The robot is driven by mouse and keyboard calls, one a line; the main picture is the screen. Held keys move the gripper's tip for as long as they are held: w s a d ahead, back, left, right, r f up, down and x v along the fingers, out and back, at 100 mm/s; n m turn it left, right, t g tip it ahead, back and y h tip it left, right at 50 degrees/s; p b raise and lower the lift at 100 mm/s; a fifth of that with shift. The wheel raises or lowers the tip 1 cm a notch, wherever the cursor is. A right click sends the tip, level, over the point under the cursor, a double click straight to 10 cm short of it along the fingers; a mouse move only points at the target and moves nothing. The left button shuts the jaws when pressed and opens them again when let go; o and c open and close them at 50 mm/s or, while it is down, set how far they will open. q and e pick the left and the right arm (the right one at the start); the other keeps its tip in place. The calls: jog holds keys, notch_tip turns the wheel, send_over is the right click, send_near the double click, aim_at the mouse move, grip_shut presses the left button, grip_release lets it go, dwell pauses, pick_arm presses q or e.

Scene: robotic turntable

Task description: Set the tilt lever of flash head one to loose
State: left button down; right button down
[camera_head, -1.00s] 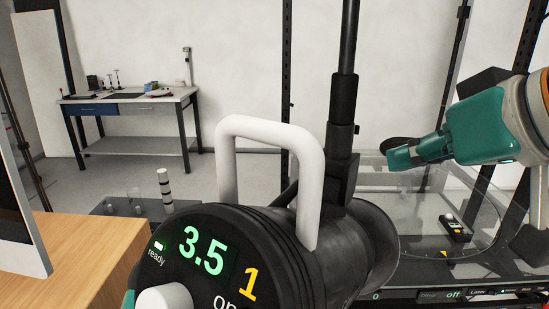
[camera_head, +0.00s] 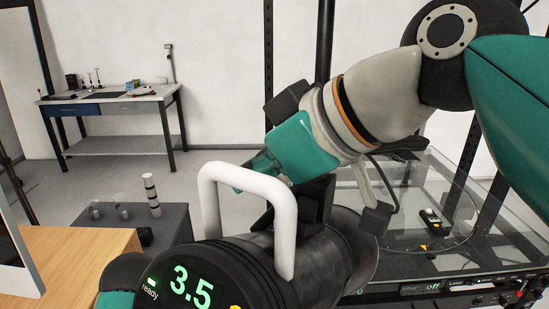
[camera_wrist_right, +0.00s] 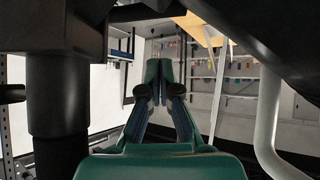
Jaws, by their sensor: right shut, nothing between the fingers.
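Flash head one (camera_head: 245,278) is the black cylinder at the bottom of the head view, with a lit 3.5 and "ready" on its back panel. A white loop handle (camera_head: 285,235) stands on it. My right gripper (camera_head: 243,181) reaches in from the right, above the head and just behind the handle. Its fingers partly show past the handle. In the right wrist view the fingers (camera_wrist_right: 159,72) are together with nothing between them. The bracket (camera_head: 318,197) by the pole is partly covered by my right arm. I cannot make out the tilt lever.
The white handle and black pole (camera_head: 324,45) are close around my right gripper. A glass-topped turntable (camera_head: 470,265) stands behind at right. A wooden desk (camera_head: 75,262) is at left. A workbench (camera_head: 115,103) stands far back by the wall.

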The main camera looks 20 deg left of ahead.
aim_at(263, 217)
jog(key=shift+s+d+f+b, duration=0.15)
jog(key=shift+d+f, duration=0.3)
jog(key=shift+f, duration=0.4)
jog(key=shift+s+d+f+b, duration=0.15)
jog(key=shift+d+f, duration=0.3)
jog(key=shift+f, duration=0.35)
jog(key=shift+f+n+t+b, duration=0.3)
jog(key=shift+f+t+b, duration=0.15)
jog(key=shift+b, duration=0.4)
jog(key=shift+r+h, duration=0.1)
jog(key=shift+h, duration=0.2)
jog(key=shift+r, duration=0.1)
